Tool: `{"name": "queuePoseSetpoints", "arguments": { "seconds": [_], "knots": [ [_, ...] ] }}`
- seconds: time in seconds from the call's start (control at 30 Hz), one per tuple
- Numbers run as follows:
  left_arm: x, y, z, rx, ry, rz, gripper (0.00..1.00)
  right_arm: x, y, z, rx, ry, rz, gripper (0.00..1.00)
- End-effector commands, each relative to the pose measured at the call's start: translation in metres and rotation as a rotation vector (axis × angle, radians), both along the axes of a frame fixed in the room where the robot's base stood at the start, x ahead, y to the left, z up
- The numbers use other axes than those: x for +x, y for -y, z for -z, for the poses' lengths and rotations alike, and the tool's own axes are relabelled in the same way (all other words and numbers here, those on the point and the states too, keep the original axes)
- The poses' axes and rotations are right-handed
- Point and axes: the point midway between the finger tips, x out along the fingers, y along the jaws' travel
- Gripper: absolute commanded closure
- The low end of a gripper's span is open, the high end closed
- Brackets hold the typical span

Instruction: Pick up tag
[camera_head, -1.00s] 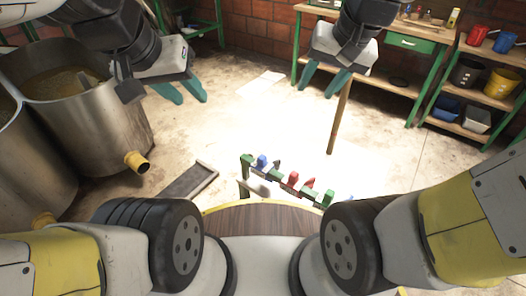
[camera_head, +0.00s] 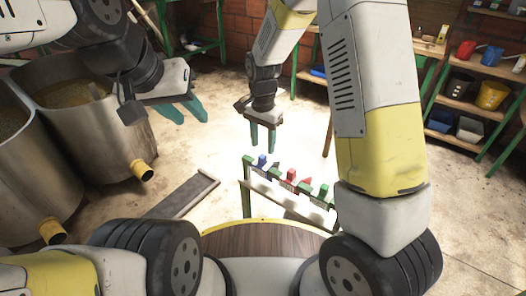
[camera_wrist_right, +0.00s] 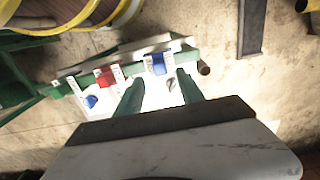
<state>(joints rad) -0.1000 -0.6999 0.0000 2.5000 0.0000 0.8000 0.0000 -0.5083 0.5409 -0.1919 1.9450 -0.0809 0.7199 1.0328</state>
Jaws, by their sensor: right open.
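A green-framed rack (camera_head: 247,195) stands low in front of me, with small blue, red and green pieces along its top bar. White label-like tags hang beside some pieces; one tag (camera_wrist_right: 148,64) shows beside a blue piece (camera_wrist_right: 158,63) in the right wrist view. I cannot tell which tag the task means. My right gripper (camera_head: 263,148) is open and empty, pointing down just above and behind the blue end of the rack. My left gripper (camera_head: 190,115) is open and empty, far from the rack.
Large metal tanks (camera_head: 100,135) with yellow-capped spouts stand at the left. A dark channel (camera_head: 180,197) lies on the floor left of the rack. A shelf (camera_head: 470,105) with buckets and bins is at the back right. The floor behind the rack is open.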

Motion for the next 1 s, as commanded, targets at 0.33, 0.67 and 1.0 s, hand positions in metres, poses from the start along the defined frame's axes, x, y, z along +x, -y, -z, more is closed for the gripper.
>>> {"name": "queuePoseSetpoints", "arguments": {
  "seconds": [0.33,0.67,1.0],
  "knots": [
    [0.0,0.0,0.0,0.0,0.0,0.0,0.64,-0.003,-0.002,0.048,0.0,-0.003,0.0,0.55],
    [0.0,0.0,0.0,0.0,0.0,0.0,0.64,-0.003,-0.002,0.059,0.001,0.001,-0.001,0.55],
    [0.0,0.0,0.0,0.0,0.0,0.0,0.64,-0.003,-0.002,0.059,0.001,0.001,-0.001,1.0]
  ]
}}
